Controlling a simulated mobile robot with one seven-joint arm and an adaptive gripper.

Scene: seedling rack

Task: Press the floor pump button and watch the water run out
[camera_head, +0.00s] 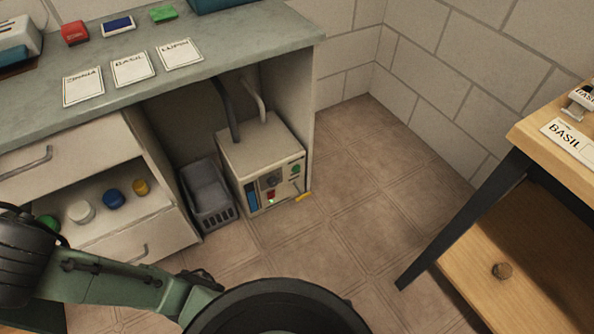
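The pump (260,150) is a pale box on the floor in the open bay under the counter. Its front panel has a dark dial (271,180), a green round knob or button (295,168), a small red button (270,201) and a blue strip (252,197). A yellow piece (303,197) sticks out low at its right front corner. Two pipes, one dark and one pale, rise from its top. No running water shows. My green and black arm crosses the lower left, well short of the pump. My gripper is not in view.
A grey basket (197,175) stands left of the pump. An open drawer with several coloured lids is further left. The counter (230,50) holds seed cards and small coloured boxes. A wooden table (540,245) stands at right. The tiled floor (350,215) between is clear.

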